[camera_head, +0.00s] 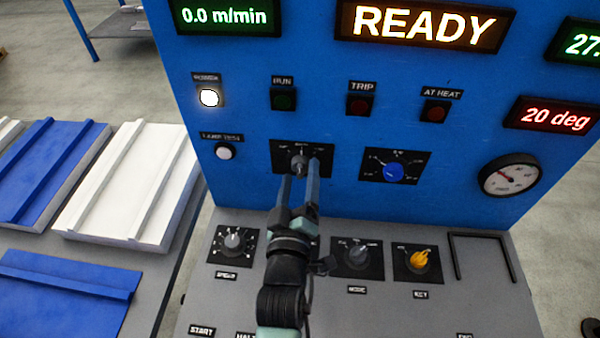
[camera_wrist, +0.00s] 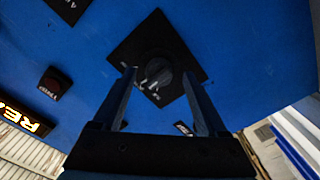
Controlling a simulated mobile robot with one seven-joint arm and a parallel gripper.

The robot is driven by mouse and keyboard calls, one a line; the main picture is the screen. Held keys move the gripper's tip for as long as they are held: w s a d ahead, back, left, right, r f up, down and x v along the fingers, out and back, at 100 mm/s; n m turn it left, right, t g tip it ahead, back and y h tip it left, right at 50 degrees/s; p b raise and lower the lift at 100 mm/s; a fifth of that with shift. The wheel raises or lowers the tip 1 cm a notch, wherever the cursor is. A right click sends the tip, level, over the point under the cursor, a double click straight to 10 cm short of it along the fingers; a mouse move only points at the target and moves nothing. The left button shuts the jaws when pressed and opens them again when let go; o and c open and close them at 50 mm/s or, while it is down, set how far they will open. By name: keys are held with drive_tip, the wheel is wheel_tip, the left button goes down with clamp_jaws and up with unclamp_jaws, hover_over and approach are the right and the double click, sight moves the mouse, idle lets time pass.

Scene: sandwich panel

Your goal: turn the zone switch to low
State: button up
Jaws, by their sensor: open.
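A dark grey rotary knob (camera_head: 298,162) sits on a black square plate on the upright blue panel. It is likely the zone switch, but its name label is hidden or too small to read. My gripper (camera_head: 300,176) is open, with its two long fingers reaching toward this knob, one on each side of it in the picture. In the wrist view the knob (camera_wrist: 158,66) shows between and just beyond the fingertips (camera_wrist: 159,76). I cannot tell whether the fingers touch it. The knob's exact setting is unclear, partly covered by the fingers.
A blue knob (camera_head: 393,173) is right of the grey one, with a round gauge (camera_head: 510,176) further right. The sloping desk below carries a speed knob (camera_head: 234,241), a mode knob (camera_head: 357,255) and a yellow key switch (camera_head: 420,259). Panels lie on a table at left.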

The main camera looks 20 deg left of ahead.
drive_tip(key=shift+w+a, duration=0.1)
drive_tip(key=shift+w, duration=0.45)
clamp_jaws()
